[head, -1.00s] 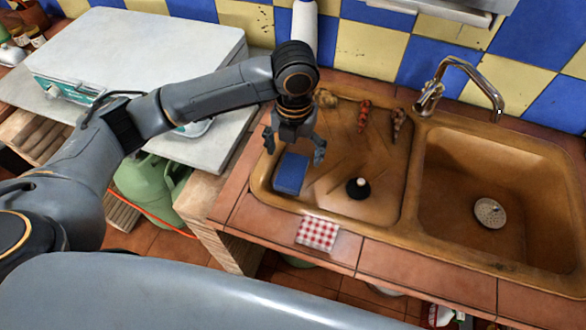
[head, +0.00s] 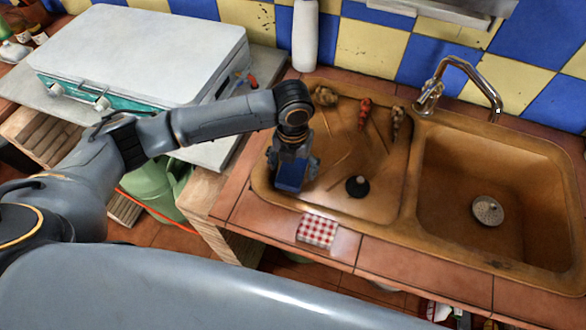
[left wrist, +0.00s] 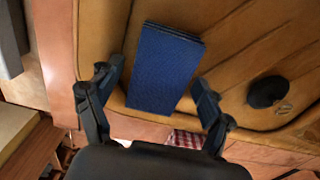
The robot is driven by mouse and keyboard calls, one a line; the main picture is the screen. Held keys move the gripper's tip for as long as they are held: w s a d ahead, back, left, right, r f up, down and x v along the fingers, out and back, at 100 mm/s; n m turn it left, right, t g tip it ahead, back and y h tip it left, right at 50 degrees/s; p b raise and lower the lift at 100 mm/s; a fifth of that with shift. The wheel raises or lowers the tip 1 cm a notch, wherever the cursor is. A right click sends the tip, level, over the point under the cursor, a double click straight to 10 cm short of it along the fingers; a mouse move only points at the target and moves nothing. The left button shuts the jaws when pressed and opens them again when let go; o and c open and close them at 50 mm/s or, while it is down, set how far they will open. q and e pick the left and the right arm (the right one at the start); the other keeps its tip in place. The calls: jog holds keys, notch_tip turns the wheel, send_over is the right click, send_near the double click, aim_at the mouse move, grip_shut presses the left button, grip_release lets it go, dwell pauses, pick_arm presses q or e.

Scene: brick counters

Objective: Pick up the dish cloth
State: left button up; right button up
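A blue, flat, layered piece that looks like a folded cloth (head: 290,177) lies at the left end of the sink's left basin. It also shows in the left wrist view (left wrist: 163,70). A small red-and-white checked cloth (head: 317,231) lies on the tiled front edge of the counter. My left gripper (head: 293,162) is over the blue cloth. In the left wrist view the gripper (left wrist: 146,92) is open, with one finger on each side of the blue cloth and gaps between. Whether the fingertips touch the basin cannot be told. My right gripper is out of view.
The brown double sink (head: 410,185) has a tap (head: 455,68) behind it. A black plug (head: 357,186) and several small things lie in the left basin. A white paper roll (head: 304,35) stands behind. A white-topped stove (head: 140,50) is at left. The right basin is clear.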

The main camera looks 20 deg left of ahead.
aim_at(294, 168)
pick_arm(q)
jog(key=c, duration=0.8)
jog(key=shift+r, duration=0.1)
jog(key=shift+r, duration=0.4)
notch_tip(294, 168, up, 2)
jog(key=shift+d+r+b, duration=0.15)
jog(key=shift+r+b, duration=0.1)
jog(key=shift+b, duration=0.35)
jog(key=s+d+r+b, duration=0.1)
jog(key=s+d+r, duration=0.7)
jog(key=s+r, duration=0.1)
jog(key=shift+s+d+r, duration=0.3)
jog(key=shift+s+d, duration=0.1)
jog(key=shift+s, duration=0.45)
